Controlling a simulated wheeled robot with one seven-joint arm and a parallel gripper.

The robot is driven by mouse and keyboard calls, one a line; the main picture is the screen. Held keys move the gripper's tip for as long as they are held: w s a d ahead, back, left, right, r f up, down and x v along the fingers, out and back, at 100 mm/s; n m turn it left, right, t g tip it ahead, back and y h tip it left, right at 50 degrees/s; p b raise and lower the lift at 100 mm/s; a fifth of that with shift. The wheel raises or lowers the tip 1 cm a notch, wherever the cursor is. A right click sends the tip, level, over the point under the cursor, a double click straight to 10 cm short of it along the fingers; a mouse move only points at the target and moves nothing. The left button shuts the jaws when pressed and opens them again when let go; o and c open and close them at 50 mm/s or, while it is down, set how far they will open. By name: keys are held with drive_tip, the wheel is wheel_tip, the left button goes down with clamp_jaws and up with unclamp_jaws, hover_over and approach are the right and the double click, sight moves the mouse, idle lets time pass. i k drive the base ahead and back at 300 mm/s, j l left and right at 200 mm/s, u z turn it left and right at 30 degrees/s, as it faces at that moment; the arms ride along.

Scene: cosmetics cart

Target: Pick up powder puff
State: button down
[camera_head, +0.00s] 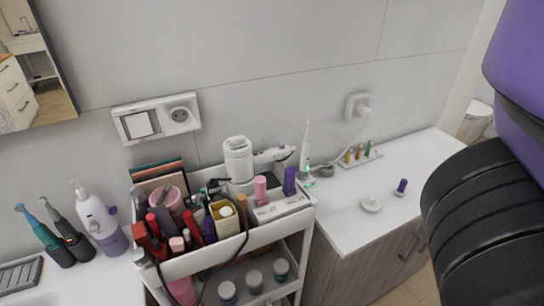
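I cannot pick out the powder puff for certain. A small white round thing with a raised middle (371,204) lies on the right counter top and may be it. A small purple-topped thing with a pale base (402,187) stands to its right. A pink cylinder (260,189) and a purple cylinder (290,181) stand upright at the right of the cart's top tray. My arm, purple and black, fills the right edge of the head view. My gripper is out of view, so its opening is hidden.
The white cart (306,214) stands between two counters, its top tray crowded with bottles, tubes and a cable. Jars (254,280) sit on its lower shelf. A soap bottle (100,222) stands left.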

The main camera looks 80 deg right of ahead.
sight(400, 192)
drive_tip(key=z, duration=0.45)
drive_tip(key=k+z, duration=0.1)
drive_tip(key=z, duration=0.75)
drive_tip(key=k+l+z, duration=0.1)
drive_tip(key=z, duration=0.75)
drive_tip(key=l, duration=0.1)
